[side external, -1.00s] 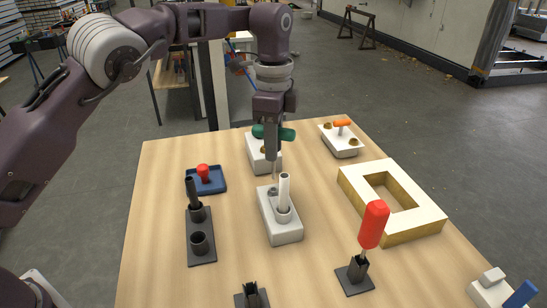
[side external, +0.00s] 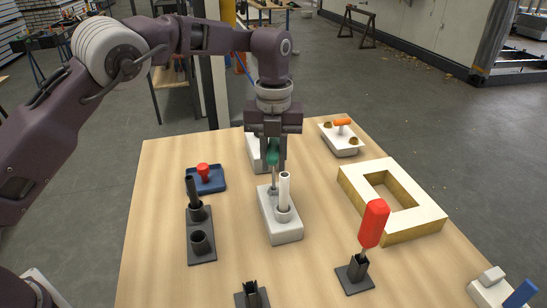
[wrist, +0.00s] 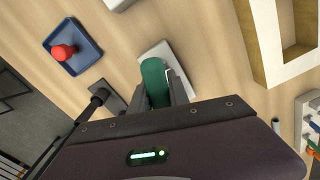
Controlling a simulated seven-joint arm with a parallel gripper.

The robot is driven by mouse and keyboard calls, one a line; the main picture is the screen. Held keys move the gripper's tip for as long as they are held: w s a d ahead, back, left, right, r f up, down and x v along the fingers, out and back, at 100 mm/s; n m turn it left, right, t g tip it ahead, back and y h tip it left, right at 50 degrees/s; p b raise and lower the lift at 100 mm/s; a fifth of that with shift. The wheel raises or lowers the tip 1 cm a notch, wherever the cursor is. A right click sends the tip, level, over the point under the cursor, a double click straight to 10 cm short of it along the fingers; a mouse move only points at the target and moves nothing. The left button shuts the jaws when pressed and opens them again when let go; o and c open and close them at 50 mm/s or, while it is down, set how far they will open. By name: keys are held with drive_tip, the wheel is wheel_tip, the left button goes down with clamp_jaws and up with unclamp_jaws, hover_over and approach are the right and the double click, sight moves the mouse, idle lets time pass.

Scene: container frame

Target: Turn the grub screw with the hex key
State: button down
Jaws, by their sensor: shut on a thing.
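My gripper (side external: 273,160) is shut on the green handle (side external: 273,157) of the hex key, above the white block (side external: 282,232). The handle also shows between the fingers in the wrist view (wrist: 155,82). The key's thin metal shaft (side external: 274,179) points straight down to a small grey collar (side external: 272,190) on the far part of the block. The tip appears to be at the collar; I cannot tell how deep it sits. The grub screw itself is not distinguishable. A white upright tube (side external: 284,189) stands in a round socket on the same block, just right of the shaft.
A blue tray with a red knob (side external: 203,171) and a dark two-socket holder (side external: 202,250) stand left. A pale square frame (side external: 420,216) and a red-handled tool (side external: 374,222) are right. Another white block (side external: 254,150) is partly hidden behind my gripper.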

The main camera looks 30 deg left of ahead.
sight(273, 144)
drive_tip(key=m, duration=0.5)
drive_tip(key=shift+r, duration=2.05)
drive_tip(key=shift+a, duration=0.1)
